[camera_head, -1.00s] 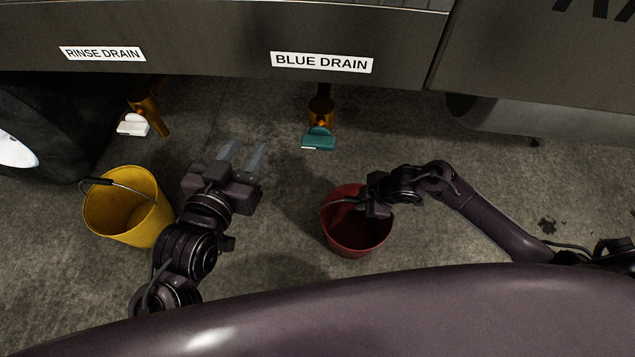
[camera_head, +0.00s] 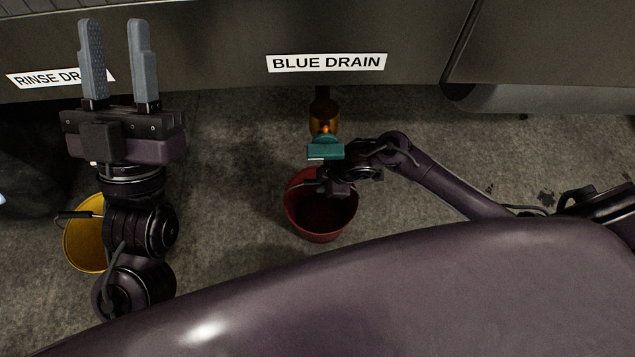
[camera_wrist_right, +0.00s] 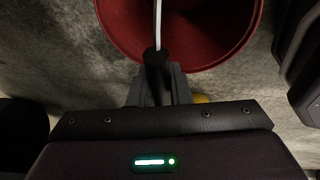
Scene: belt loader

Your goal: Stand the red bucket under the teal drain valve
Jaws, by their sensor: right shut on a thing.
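The red bucket (camera_head: 308,218) hangs or stands just below and in front of the teal drain valve (camera_head: 325,151), under the BLUE DRAIN label. In the head view the bucket's mouth is nearer to me than the valve; I cannot tell whether its base touches the floor. My right gripper (camera_head: 325,186) is at the bucket's top. In the right wrist view that gripper (camera_wrist_right: 157,88) is shut on the bucket's handle, with the red bucket (camera_wrist_right: 120,25) beyond it. My left gripper (camera_head: 120,60) is open and empty, raised at the left with its fingers pointing away.
The yellow bucket (camera_head: 83,245) stands on the floor at the left, partly hidden by my left arm. The RINSE DRAIN label (camera_head: 40,78) is partly covered by my left gripper. The dark vehicle side (camera_head: 420,40) overhangs the drains. Floor to the right is mostly clear.

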